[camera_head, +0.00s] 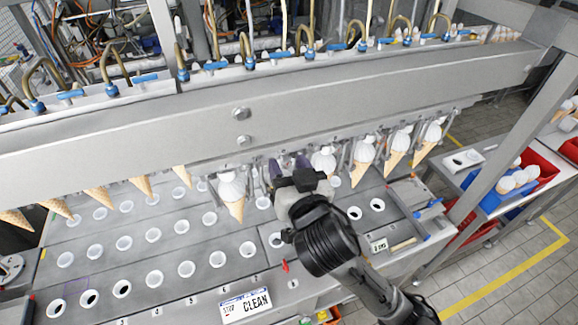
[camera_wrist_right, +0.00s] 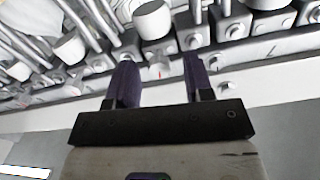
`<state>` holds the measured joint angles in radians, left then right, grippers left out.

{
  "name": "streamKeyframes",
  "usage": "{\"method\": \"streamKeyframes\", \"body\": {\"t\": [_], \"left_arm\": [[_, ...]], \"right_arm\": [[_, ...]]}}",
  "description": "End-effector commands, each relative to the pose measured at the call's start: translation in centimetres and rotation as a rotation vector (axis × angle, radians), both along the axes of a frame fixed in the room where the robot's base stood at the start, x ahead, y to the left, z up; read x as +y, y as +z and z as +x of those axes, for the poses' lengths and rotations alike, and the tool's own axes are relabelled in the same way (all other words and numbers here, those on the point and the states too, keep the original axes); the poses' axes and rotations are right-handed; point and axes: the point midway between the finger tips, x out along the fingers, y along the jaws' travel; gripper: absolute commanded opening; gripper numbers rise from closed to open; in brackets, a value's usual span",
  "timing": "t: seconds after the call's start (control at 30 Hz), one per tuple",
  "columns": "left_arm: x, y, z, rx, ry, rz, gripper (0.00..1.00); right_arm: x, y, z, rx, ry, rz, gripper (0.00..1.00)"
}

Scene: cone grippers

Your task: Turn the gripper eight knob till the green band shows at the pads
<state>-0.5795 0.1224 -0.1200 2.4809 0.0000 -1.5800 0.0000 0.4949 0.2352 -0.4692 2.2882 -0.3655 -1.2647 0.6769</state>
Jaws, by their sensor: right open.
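My right gripper (camera_head: 288,168) is at the cone gripper row under the long steel beam, between hanging cones, and hides part of the row. In the right wrist view its two dark purple fingers (camera_wrist_right: 160,75) are spread apart. A white cylinder (camera_wrist_right: 152,20) stands just beyond. I cannot read a number on this station, and I make out no green band. My left gripper is not in view.
Cones with white tops (camera_head: 231,192) hang on both sides of my right gripper. Blue valve handles (camera_head: 215,65) line the beam top. Red and blue bins (camera_head: 515,185) stand at right.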

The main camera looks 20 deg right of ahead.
Motion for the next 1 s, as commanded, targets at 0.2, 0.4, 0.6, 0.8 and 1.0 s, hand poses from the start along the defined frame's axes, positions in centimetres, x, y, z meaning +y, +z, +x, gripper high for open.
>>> {"method": "streamKeyframes", "body": {"t": [0.2, 0.4, 0.6, 0.8, 1.0], "left_arm": [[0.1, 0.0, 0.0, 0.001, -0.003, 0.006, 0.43], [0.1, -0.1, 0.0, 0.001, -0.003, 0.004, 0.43], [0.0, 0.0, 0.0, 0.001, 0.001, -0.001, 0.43], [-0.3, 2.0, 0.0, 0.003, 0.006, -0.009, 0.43], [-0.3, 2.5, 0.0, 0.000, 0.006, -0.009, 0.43]], "right_arm": [[0.0, 0.0, 0.0, 0.000, 0.000, 0.000, 0.31], [0.0, 0.0, 0.0, 0.000, 0.000, 0.000, 0.12], [0.0, 0.0, 0.0, 0.000, 0.000, -0.003, 0.00], [0.0, 0.4, 0.0, 0.007, -0.001, -0.131, 0.00], [0.0, 0.0, 0.0, 0.007, -0.002, -0.210, 0.00]]}}
